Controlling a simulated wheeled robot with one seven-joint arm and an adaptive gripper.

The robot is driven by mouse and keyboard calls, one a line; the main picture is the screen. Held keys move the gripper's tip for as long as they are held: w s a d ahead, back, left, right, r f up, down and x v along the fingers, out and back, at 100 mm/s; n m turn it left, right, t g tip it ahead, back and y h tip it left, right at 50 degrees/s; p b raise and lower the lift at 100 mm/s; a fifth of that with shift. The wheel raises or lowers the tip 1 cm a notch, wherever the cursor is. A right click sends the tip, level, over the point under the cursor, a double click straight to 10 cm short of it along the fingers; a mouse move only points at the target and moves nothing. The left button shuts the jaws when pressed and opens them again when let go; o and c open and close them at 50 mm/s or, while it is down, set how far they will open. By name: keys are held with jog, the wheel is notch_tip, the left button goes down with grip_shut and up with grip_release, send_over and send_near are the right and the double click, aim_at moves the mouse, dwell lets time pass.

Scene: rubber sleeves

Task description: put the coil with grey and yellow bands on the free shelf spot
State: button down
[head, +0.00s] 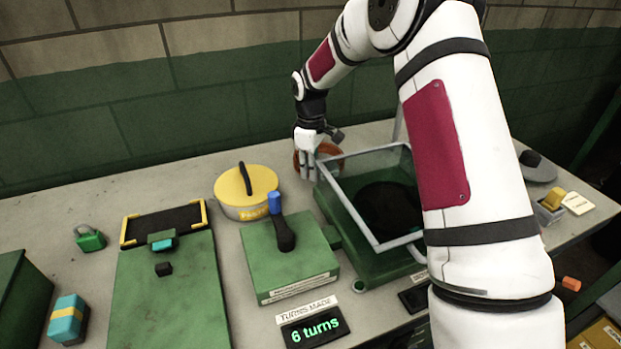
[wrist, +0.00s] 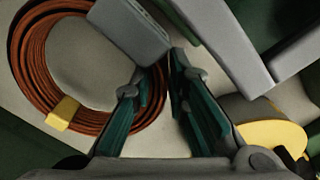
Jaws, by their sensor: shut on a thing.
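The reddish-brown coil (head: 331,153) lies on the bench behind the glass-lidded machine, partly hidden by my gripper. In the wrist view the coil (wrist: 33,75) shows a yellow band (wrist: 63,113) at its lower left and a grey piece, apparently its grey band (wrist: 130,28), at its upper right. My gripper (head: 310,172) points down at the coil's left side. In the wrist view my gripper (wrist: 166,68) is shut on the coil's rim, beside the grey band. I cannot make out the free shelf spot.
The green machine's glass lid (head: 362,190) stands close right of my gripper. A yellow-topped tin (head: 240,208) is to its left. A green lever box (head: 290,262) and a "6 turns" display (head: 314,331) stand in front. A green padlock (head: 90,238) lies far left.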

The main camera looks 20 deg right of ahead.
jog(key=shift+f, duration=1.6)
jog(key=shift+f, duration=0.15)
jog(key=c, duration=1.8)
grip_release()
jog(key=shift+c, duration=0.2)
